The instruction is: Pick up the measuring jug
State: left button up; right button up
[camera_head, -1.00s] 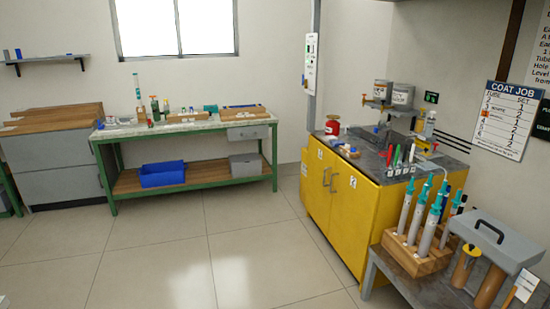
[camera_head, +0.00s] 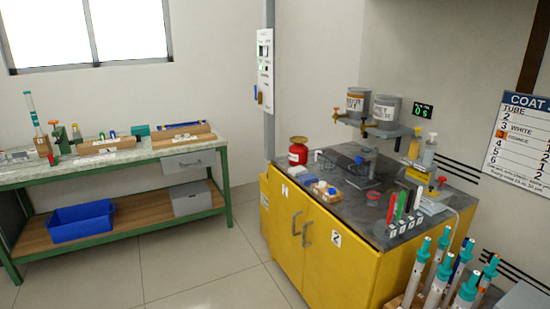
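I cannot clearly pick out the measuring jug. A small, pale, see-through vessel (camera_head: 326,164) stands on the dark top of the yellow cabinet, right of a red can, but it is too small to tell whether it is the jug. Neither of my grippers is in view.
A green-framed bench (camera_head: 110,163) stands left, with a blue bin (camera_head: 80,224) below. Syringe-like tubes (camera_head: 438,270) stand front right. Floor between is clear.

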aim_at(329, 157)
jog(key=i+j, duration=0.1)
jog(key=i, duration=1.4)
